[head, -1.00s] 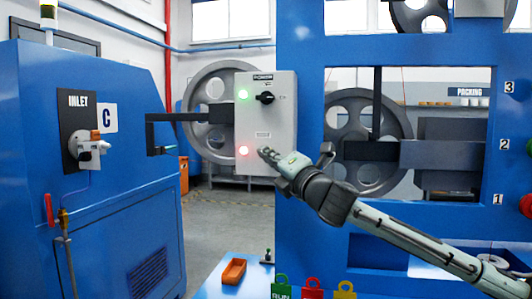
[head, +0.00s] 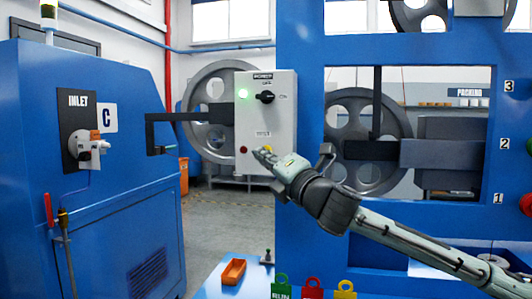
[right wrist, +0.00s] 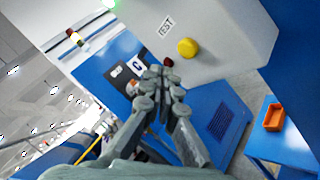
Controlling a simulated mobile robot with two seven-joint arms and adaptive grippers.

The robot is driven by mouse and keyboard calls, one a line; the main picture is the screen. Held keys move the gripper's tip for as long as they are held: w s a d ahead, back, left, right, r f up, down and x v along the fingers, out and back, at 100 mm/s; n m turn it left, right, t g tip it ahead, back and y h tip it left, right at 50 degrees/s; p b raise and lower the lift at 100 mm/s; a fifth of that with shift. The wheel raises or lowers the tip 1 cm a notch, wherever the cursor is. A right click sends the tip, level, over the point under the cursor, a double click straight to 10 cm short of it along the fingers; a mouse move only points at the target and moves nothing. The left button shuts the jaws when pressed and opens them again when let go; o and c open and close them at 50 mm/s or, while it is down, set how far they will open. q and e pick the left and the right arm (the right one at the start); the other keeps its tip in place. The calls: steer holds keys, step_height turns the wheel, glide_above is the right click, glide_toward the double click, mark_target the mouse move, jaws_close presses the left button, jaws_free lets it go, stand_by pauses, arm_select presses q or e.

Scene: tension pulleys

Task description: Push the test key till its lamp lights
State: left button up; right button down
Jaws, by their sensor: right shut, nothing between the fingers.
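The grey control box (head: 282,120) hangs at the left edge of the blue frame. Its yellow test key (head: 267,149) shows just above my right fingers; in the right wrist view the key (right wrist: 187,47) is uncovered, beside a TEST label (right wrist: 166,27). The red lamp (head: 243,150) left of the key is dark. My right gripper (head: 257,152) is shut and empty. Its tips stand in front of the box's lower part, beside the key and apart from it in the wrist view. My left gripper is out of view.
A green lamp (head: 243,93) glows beside a black rotary knob (head: 266,97) higher on the box. The blue frame (head: 300,215) stands to the right. An orange tray (head: 234,271) lies on a blue table below. A blue inlet machine (head: 110,215) stands left, with open floor between.

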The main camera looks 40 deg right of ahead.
steer(key=shift+s+a, duration=0.95)
steer(key=shift+a, duration=0.15)
